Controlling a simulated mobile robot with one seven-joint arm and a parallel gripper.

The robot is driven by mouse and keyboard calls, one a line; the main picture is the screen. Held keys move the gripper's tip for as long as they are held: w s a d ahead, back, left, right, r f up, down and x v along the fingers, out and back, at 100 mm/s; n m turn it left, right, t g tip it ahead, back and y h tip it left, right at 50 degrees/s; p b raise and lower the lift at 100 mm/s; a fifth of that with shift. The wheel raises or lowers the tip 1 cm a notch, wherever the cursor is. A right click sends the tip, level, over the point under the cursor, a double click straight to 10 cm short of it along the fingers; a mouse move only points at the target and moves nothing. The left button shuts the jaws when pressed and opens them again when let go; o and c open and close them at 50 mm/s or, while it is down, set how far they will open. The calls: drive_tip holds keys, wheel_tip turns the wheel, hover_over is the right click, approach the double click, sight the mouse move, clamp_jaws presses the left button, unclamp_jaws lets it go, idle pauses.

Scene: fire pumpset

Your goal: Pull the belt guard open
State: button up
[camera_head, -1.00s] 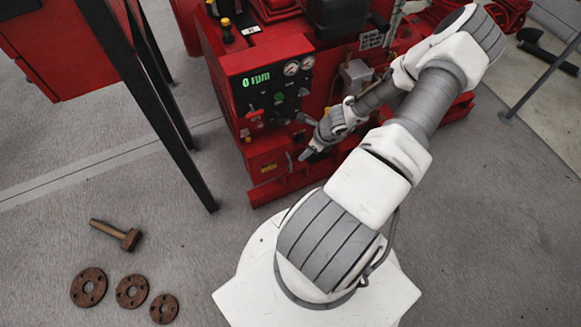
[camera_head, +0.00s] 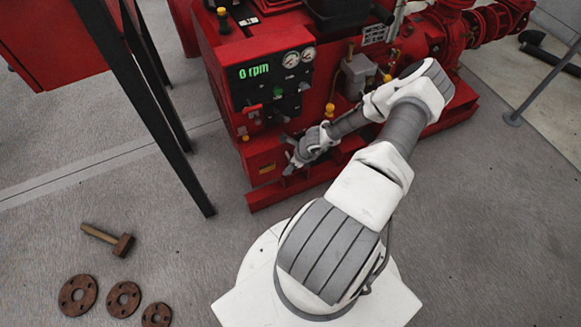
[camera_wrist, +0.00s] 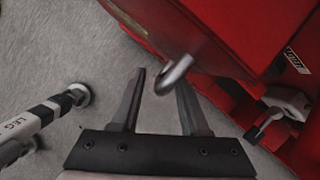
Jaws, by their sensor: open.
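The red box at the lower front corner of the pumpset (camera_head: 262,163), with a yellow label, looks like the belt guard; it also shows as a red panel in the wrist view (camera_wrist: 215,30). A rounded metal handle (camera_wrist: 175,74) sticks out from the panel in the wrist view. My gripper (camera_wrist: 160,80) is open, and the handle's end shows between its fingertips, nearer the right finger. I cannot tell whether they touch. In the head view my gripper (camera_head: 289,162) is beside the box's right side, and the handle is hard to make out there.
The control panel (camera_head: 272,80) reads 0 rpm above the box. Black stand legs (camera_head: 150,100) are at left. A hammer (camera_head: 108,239) and rusty flanges (camera_head: 123,299) lie on the floor. A striped leg marked LEG (camera_wrist: 40,122) is at left in the wrist view.

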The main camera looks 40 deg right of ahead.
clamp_jaws()
idle(1.4)
